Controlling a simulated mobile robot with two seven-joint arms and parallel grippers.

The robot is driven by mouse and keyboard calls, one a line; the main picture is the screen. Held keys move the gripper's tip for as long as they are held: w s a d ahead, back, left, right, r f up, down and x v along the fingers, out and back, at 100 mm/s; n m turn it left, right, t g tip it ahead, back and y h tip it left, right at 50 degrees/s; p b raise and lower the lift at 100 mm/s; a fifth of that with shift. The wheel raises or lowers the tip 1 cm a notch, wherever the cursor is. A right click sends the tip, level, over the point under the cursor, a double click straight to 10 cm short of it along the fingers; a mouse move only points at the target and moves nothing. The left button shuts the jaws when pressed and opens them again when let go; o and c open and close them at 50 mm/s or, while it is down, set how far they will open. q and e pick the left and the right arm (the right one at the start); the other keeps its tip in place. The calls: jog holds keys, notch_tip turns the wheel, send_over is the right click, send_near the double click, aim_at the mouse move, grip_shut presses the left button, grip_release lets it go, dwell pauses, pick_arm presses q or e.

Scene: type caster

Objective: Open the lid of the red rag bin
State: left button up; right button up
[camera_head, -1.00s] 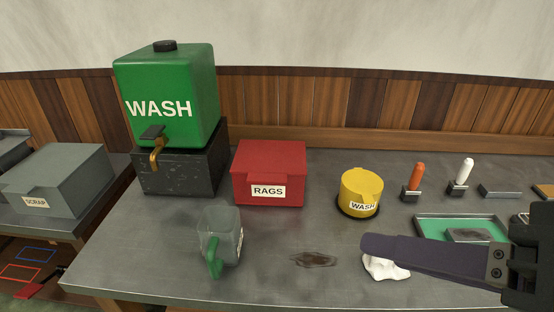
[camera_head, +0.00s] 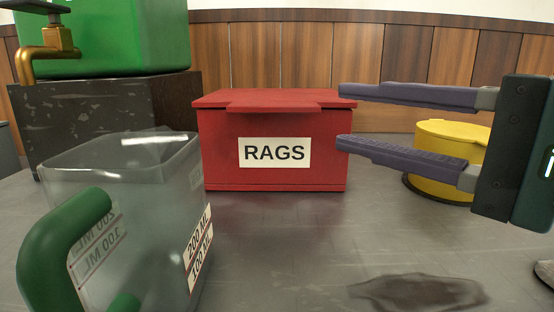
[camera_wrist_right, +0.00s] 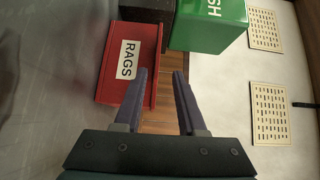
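The red rag bin (camera_head: 225,150) stands on the grey bench with a white RAGS label on its front. Its red lid (camera_head: 270,97) is down, with a lip jutting over the front. My right gripper (camera_head: 340,116) is open and empty at the bin's right front corner. One purple finger is at about lid height and the other is lower, beside the front face. Whether either touches the bin I cannot tell. In the right wrist view the bin (camera_wrist_right: 112,68) lies ahead of the open fingers (camera_wrist_right: 160,72), toward the left. My left gripper is not in view.
A clear measuring jug (camera_head: 140,220) with a green handle stands in front at left. The green wash tank (camera_head: 125,35) sits on a dark block (camera_head: 110,115) behind it. A yellow wash tub (camera_head: 440,155) is right of the bin. A dark stain (camera_head: 420,290) marks the bench (camera_head: 270,250).

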aim_at(282, 109)
jog(key=x, duration=1)
jog(key=shift+w+f+b, duration=0.1)
jog(key=shift+b, duration=0.3)
jog(key=shift+c, duration=0.2)
jog(key=shift+d, duration=0.1)
grip_shut()
dwell(0.6)
